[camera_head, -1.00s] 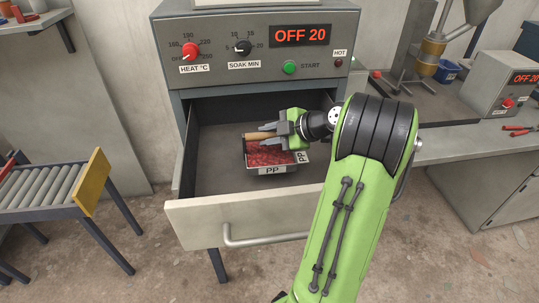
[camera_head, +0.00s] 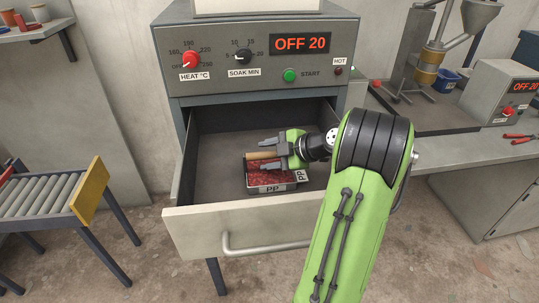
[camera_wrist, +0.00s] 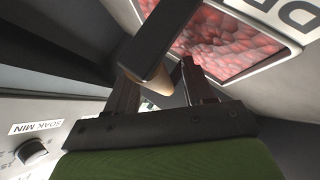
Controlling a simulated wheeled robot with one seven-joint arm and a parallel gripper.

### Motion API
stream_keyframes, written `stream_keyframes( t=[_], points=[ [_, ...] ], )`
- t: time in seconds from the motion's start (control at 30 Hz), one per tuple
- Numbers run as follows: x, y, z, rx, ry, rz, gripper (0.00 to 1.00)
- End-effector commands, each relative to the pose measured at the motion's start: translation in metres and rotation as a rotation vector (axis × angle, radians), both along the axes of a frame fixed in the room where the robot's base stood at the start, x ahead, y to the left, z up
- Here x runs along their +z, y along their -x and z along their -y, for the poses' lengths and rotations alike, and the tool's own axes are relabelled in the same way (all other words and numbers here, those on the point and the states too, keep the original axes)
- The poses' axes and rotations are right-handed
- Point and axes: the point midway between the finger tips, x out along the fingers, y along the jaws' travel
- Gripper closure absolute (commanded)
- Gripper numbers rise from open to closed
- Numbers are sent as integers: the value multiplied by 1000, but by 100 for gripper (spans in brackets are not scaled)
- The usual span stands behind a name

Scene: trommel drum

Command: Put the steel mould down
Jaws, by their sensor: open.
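The steel mould (camera_head: 290,187) is a shallow rectangular tray filled with red granules, with PP labels on its walls. It sits low inside the open drawer, apparently on the drawer floor. Its pale wooden handle (camera_head: 261,155) stands above the granules. My gripper (camera_head: 262,154) is open, with a finger on either side of the handle. The wrist view shows the handle (camera_wrist: 174,82) close to the fingers and the granules (camera_wrist: 225,42) beyond. Whether a finger touches the handle cannot be told.
The drawer (camera_head: 190,229) is pulled out of the grey oven (camera_head: 215,88), with free floor around the mould. The drawer front and side walls stand around it. A roller stand (camera_head: 45,195) is at left, a workbench (camera_head: 460,150) at right.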

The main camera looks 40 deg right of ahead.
Motion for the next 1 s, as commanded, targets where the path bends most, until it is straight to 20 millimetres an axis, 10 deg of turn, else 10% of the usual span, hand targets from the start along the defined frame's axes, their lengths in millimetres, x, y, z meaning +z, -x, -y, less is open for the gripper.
stream_keyframes(
  t=[0.43,1.0],
  points=[
    [40,58,20,-2,0,0,47],
    [41,61,21,0,0,0,47]
  ],
)
